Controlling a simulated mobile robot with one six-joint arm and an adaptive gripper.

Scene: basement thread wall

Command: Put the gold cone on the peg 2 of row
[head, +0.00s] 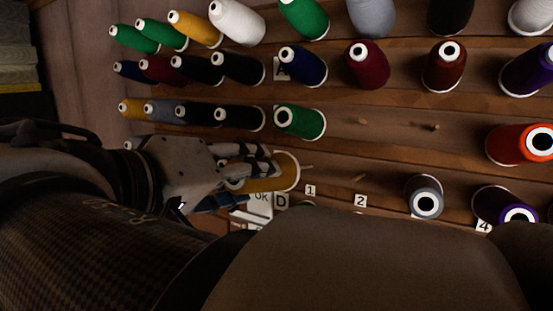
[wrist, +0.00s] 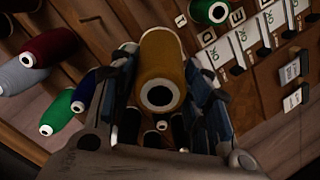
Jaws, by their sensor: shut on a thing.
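The gold cone (head: 287,172) is between the fingers of my gripper (head: 258,174), left of the pegs in the head view. Its wide base points right, towards a bare peg (head: 307,167) above label 1; I cannot tell whether they touch. In the wrist view the gold cone (wrist: 163,58) shows its narrow end and dark hole to the camera, with the fingers of my gripper (wrist: 160,70) on both sides. Peg 2 (head: 358,178) is bare, above the label 2 (head: 360,201). My fingers partly hide the cone in the head view.
A green cone (head: 299,122) sits just above the gold one. A grey cone (head: 426,197) and a purple cone (head: 505,206) stand right of peg 2. Two bare pegs show in the row above. Label D (head: 281,201) is below the gold cone.

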